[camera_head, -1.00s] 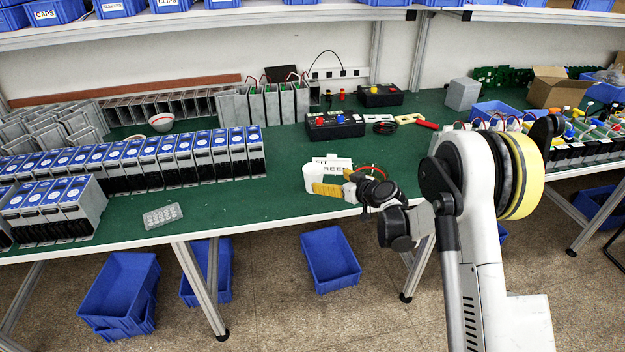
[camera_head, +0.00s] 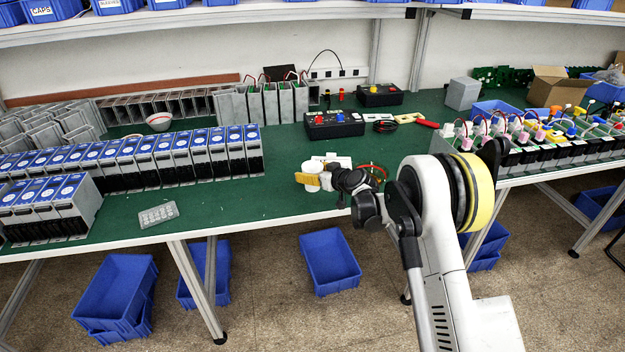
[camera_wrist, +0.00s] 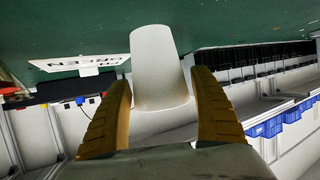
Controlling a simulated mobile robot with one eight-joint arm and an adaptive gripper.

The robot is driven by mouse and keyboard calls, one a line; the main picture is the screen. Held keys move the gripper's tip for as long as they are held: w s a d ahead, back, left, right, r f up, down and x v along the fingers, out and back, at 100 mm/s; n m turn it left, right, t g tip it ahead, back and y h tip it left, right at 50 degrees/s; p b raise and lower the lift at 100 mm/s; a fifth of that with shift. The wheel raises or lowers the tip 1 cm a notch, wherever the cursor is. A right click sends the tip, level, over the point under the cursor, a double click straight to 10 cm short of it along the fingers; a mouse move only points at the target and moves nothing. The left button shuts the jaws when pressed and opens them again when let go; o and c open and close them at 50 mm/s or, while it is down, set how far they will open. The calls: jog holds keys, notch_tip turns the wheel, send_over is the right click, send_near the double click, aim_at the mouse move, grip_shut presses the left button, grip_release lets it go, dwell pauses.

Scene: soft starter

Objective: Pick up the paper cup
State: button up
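The white paper cup (camera_head: 314,168) stands near the front edge of the green workbench (camera_head: 255,196). My gripper (camera_head: 312,180) is at the cup, and its yellow finger partly covers the cup in the head view. In the wrist view the cup (camera_wrist: 156,62) lies between my two yellow fingers (camera_wrist: 160,88). The fingers are spread, one on each side of the cup, with narrow gaps to its wall. The gripper appears open, and I see no clear contact.
A white card with printed lettering (camera_wrist: 82,64) lies beside the cup. A black box with colored knobs (camera_head: 335,125) stands behind. Rows of blue-topped units (camera_head: 190,155) fill the left, and a grey blister-like tray (camera_head: 158,215) lies at the front. Blue bins (camera_head: 330,262) sit on the floor.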

jog(key=c, duration=1)
jog(key=shift+o, duration=0.2)
jog(key=shift+r, duration=0.15)
